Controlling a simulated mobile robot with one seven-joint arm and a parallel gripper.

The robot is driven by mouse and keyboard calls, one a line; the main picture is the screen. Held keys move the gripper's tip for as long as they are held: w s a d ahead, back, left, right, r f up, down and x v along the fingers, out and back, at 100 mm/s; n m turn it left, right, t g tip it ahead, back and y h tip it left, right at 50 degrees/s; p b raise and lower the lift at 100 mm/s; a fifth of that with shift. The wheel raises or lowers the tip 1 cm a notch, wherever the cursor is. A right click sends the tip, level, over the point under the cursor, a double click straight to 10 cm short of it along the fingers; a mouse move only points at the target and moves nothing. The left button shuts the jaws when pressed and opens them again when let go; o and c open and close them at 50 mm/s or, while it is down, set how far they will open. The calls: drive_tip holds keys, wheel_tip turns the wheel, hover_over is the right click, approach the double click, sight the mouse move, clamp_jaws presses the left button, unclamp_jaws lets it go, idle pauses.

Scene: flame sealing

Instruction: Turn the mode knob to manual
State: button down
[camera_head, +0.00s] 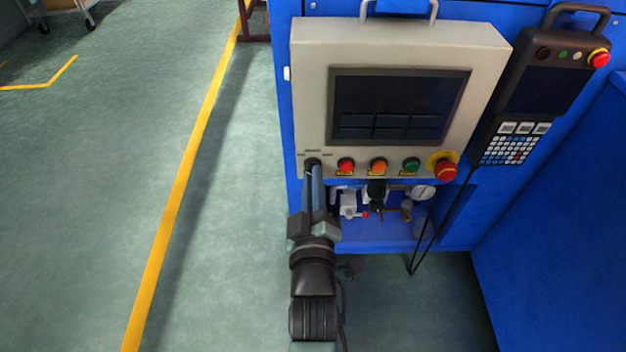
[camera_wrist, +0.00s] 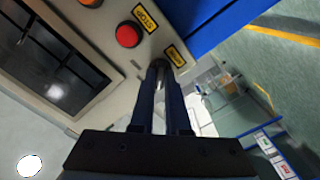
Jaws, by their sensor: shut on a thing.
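The mode knob (camera_head: 312,163) is a small dark knob at the lower left of the beige control panel (camera_head: 490,50). My gripper (camera_head: 313,176) reaches up to it from below, and its fingertips cover much of the knob. In the wrist view, the two blue fingers of my gripper (camera_wrist: 160,72) are close together at the knob (camera_wrist: 158,65), shut on it. The labels around the knob are too small to read, so I cannot tell which mode it points to.
Right of the knob are a red button (camera_head: 346,165), an orange button (camera_head: 378,166), a green button (camera_head: 411,164) and a red emergency stop (camera_head: 445,171). A teach pendant (camera_head: 545,85) hangs at the right. Gauges and valves (camera_head: 423,192) sit below.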

idle(0.4)
drive_tip(key=m+p, duration=0.3)
drive_tip(key=m, duration=0.5)
drive_tip(key=shift+m+p, duration=0.3)
drive_tip(key=shift+p, duration=0.1)
idle(0.5)
drive_tip(key=c, duration=0.9)
unclamp_jaws()
drive_tip(key=shift+s, duration=0.1)
drive_tip(key=s+p, duration=0.3)
drive_tip(key=s, duration=0.9)
drive_tip(key=shift+s, duration=0.4)
